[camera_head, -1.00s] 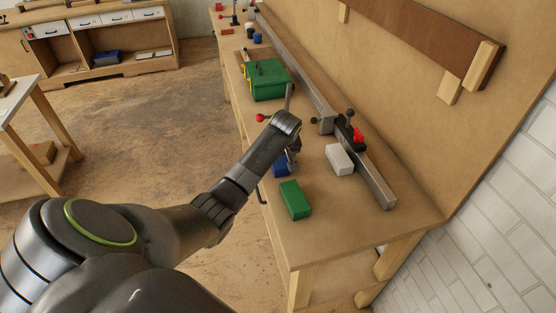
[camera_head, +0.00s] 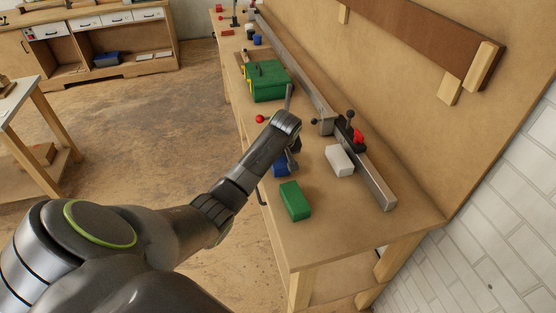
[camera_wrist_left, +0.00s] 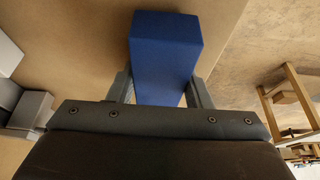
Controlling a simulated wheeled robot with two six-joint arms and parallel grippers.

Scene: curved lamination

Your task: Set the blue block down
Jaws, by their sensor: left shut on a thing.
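The blue block (camera_wrist_left: 165,50) sits between the two fingers of my left gripper (camera_wrist_left: 160,88) in the left wrist view, and the gripper is shut on it. In the head view a small part of the blue block (camera_head: 279,171) shows below my left gripper (camera_head: 290,163), at the bench's front edge; my arm hides the rest. The block is at or just above the bench top (camera_head: 320,220); I cannot tell if it touches. My right gripper is not in view.
A green block (camera_head: 295,201) lies just in front of the blue one. A white block (camera_head: 339,160) lies to the right, beside a long metal bar clamp (camera_head: 376,187). The bench's near right is clear.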

